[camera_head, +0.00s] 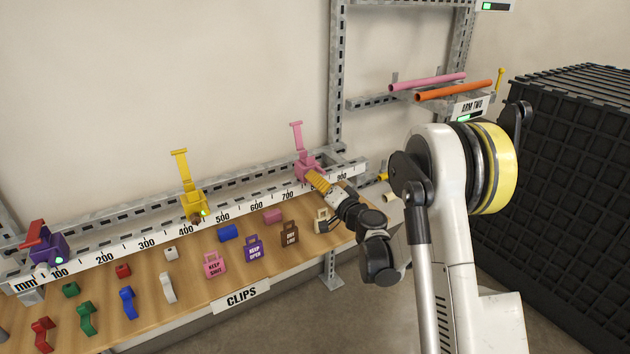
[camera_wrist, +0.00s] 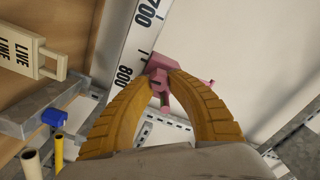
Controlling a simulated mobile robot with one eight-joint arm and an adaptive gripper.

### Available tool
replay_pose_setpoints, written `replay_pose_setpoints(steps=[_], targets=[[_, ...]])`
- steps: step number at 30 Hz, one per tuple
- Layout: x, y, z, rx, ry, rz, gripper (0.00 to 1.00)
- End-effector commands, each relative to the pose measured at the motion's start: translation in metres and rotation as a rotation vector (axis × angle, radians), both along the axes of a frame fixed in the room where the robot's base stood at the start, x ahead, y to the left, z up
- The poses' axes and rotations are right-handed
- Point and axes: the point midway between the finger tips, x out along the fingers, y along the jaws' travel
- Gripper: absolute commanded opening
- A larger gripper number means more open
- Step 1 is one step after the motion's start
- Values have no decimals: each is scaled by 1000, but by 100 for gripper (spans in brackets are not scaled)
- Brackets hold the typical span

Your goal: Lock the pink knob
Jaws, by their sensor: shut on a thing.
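The pink knob (camera_wrist: 160,82) is part of a pink clamp on the ruled rail, between the 700 and 800 marks. In the head view the pink clamp (camera_head: 306,168) has its pink handle (camera_head: 297,138) standing upright above the body. My gripper (camera_wrist: 160,75) has yellow ridged fingers that meet at the pink knob and are shut on it. In the head view my gripper (camera_head: 314,178) reaches the front of the pink clamp from the lower right. The fingertips hide part of the knob.
A yellow clamp (camera_head: 192,198) with its handle up and a purple clamp (camera_head: 48,246) with a red handle stand further left on the rail. Clips and tags lie on the wooden shelf (camera_head: 190,254) below. A black crate (camera_head: 560,180) stands at the right.

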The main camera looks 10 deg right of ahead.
Motion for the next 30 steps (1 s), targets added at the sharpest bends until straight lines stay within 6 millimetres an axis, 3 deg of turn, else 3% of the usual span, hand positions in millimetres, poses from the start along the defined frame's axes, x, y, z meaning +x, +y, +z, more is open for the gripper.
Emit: replay_pose_setpoints(steps=[1, 3, 14, 24, 30], targets=[[0, 0, 0, 1, 0, -1, 23], [0, 0, 0, 0, -1, -1, 43], [-4, -2, 0, -1, -1, -1, 43], [-55, -19, 0, -1, -1, -2, 43], [-71, -23, 0, 0, 0, 0, 43]])
